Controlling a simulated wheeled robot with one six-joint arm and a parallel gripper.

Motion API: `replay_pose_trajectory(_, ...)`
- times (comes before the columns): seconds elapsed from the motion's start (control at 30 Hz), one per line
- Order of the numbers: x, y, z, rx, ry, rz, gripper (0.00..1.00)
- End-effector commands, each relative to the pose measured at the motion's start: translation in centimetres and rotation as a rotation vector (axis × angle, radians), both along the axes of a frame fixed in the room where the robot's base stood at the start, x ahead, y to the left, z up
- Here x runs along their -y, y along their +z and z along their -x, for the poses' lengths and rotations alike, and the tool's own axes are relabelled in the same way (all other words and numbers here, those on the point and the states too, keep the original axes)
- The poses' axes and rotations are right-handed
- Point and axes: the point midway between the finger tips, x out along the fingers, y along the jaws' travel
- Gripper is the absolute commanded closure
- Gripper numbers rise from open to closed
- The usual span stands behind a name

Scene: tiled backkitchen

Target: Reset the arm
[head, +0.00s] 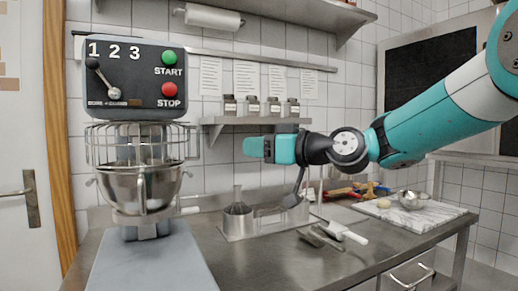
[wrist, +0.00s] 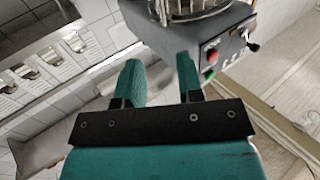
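My teal arm reaches in from the right in the head view, stretched out above the steel counter. My gripper (head: 253,147) points left toward the stand mixer and is apart from it. In the wrist view my gripper (wrist: 160,80) shows two teal fingers spread apart with nothing between them. The mixer (head: 135,75) has a speed lever, a green start button (head: 169,56) and a red stop button (head: 169,89). Its steel bowl (head: 130,188) sits under a wire guard. The mixer also shows at the top of the wrist view (wrist: 225,45).
A small shelf (head: 250,120) with several jars is on the tiled wall behind my gripper. The counter (head: 270,255) holds a steel holder (head: 238,222), a white-handled tool (head: 345,233) and a marble board (head: 425,220) with a small bowl (head: 412,200). The counter's front middle is clear.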

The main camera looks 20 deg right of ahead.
Motion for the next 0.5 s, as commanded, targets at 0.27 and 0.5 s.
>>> replay_pose_trajectory(0.27,-0.1,-0.1,0.0,-0.004,0.002,0.001,0.66)
replay_pose_trajectory(0.5,-6.3,-5.1,4.6,-0.29,0.133,0.1,0.66)
